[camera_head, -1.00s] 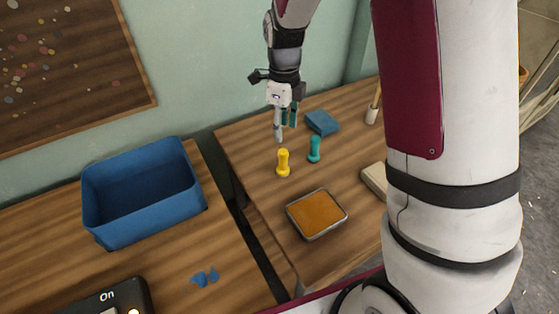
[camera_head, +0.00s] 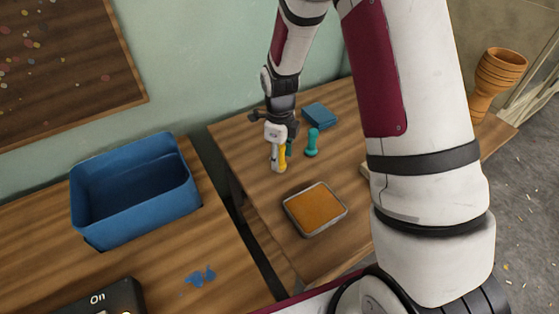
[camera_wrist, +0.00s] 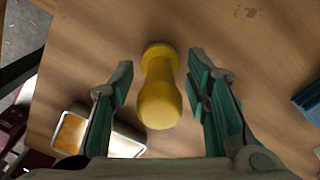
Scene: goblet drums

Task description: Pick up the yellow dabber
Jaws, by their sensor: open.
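The yellow dabber (camera_wrist: 160,95) stands on the wooden table between the two fingers of my gripper (camera_wrist: 162,88) in the wrist view. Both fingers are spread, with a gap on each side of the dabber. In the head view my gripper (camera_head: 280,160) is low over the table and its fingers partly hide the yellow dabber (camera_head: 283,157). A teal dabber (camera_head: 312,143) stands just to the right of it.
A tray with an orange pad (camera_head: 315,209) lies in front of the dabber. A blue block (camera_head: 319,116) lies behind. A blue bin (camera_head: 135,190) and blue bits (camera_head: 201,276) are on the left table. A wooden goblet drum (camera_head: 496,80) stands at the right.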

